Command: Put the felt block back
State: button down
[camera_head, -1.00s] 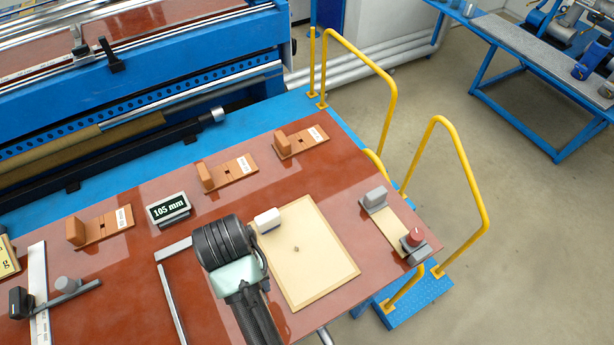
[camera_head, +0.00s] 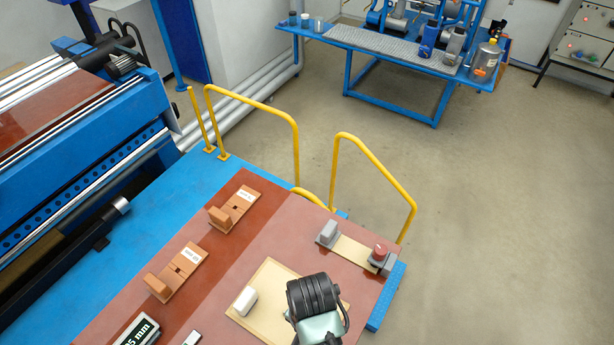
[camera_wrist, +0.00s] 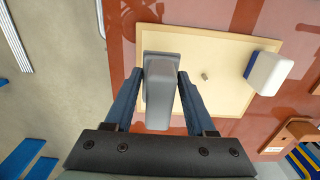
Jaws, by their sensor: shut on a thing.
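My gripper (camera_head: 318,340) hangs over the right part of a cream board (camera_head: 265,278) on the red-brown table, seen from behind in the head view. In the wrist view its two fingers (camera_wrist: 160,95) are shut on the sides of a grey block (camera_wrist: 160,98) with a darker grey base, which I take for the felt block. The board (camera_wrist: 222,50) lies behind it in that view; I cannot tell the height between them. The held block is hidden in the head view.
A white block (camera_head: 245,300), with a blue side in the wrist view (camera_wrist: 268,72), stands at the board's left edge. A grey block (camera_head: 327,233) and a red-knobbed piece (camera_head: 380,254) sit on a strip at right. Orange-brown holders (camera_head: 176,272) stand left. Yellow rails (camera_head: 372,165) border the far edge.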

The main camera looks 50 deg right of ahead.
jog(key=shift+f+p, duration=0.3)
jog(key=shift+f, duration=2)
jog(key=shift+f, duration=0.1)
jog(key=shift+c, duration=1.1)
grip_release()
